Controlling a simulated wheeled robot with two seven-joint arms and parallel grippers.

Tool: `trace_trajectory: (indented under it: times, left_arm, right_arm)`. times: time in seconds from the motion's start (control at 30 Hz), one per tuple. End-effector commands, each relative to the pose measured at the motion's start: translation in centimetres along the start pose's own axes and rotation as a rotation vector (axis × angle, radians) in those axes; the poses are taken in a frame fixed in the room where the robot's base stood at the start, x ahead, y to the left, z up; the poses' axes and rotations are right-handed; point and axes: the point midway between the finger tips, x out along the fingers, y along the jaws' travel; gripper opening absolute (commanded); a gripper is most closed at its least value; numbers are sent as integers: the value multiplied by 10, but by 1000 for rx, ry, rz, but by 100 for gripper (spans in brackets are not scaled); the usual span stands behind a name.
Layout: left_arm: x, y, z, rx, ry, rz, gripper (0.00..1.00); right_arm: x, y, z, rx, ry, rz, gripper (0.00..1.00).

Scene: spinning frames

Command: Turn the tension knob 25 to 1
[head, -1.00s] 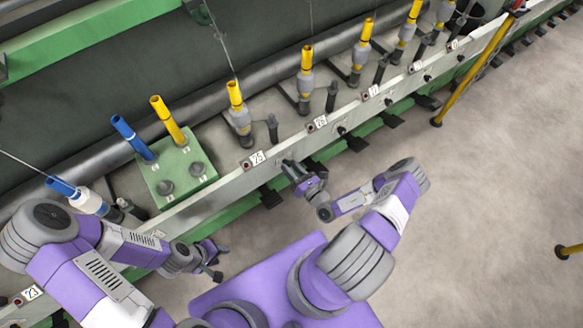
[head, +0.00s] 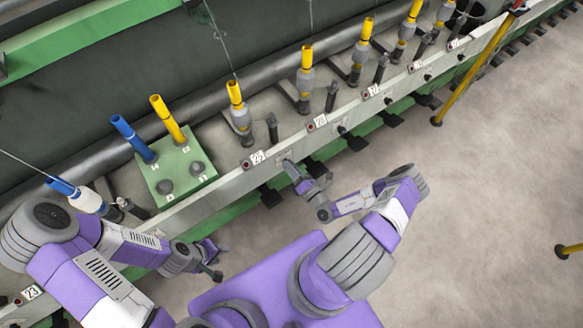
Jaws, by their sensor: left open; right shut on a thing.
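The plate numbered 25 (head: 257,158) is on the front rail of the spinning frame. The knob to its right sits at about my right gripper's fingertips and is mostly hidden by them. My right gripper (head: 290,168) is against the rail there, shut on the knob. The knob's setting is too small to read. My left gripper (head: 217,261) is open and empty in front of the rail, lower left, away from the knob.
A green box (head: 176,171) with blue and yellow tubes stands on the frame behind the rail. Plates 26 (head: 320,121) and 27 (head: 374,90) follow along the rail. A yellow post (head: 470,75) stands at the right.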

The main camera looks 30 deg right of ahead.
Motion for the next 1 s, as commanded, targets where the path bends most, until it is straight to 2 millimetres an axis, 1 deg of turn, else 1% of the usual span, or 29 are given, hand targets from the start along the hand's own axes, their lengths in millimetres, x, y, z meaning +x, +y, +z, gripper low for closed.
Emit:
trace_trajectory:
  times: [0.4, 0.43, 0.5, 0.6, 0.87, 0.97, 1.0]
  left_arm:
    - [0, 0, 0, 0, 0, 0, 41]
    - [0, 0, 0, 0, 0, 0, 41]
    - [0, 0, 0, 0, 0, 0, 41]
    - [0, 0, 0, 0, 0, 0, 41]
    - [0, 0, 0, 0, 0, 0, 41]
    - [-2, 1, 0, 0, 0, 0, 41]
    - [-3, 1, 0, 0, 0, 0, 41]
  right_arm:
    - [-1, 0, -1, 9, 1, -1, 5]
    - [-1, 0, -1, 9, 1, -1, 37]
    - [-1, 0, -1, 8, 1, -1, 48]
    - [-1, 0, -1, 8, 1, -1, 61]
    - [-1, 0, 0, 7, 0, -1, 61]
    - [-7, 0, 0, 7, 0, -2, 61]
    - [-13, 0, 0, 7, -1, -3, 61]
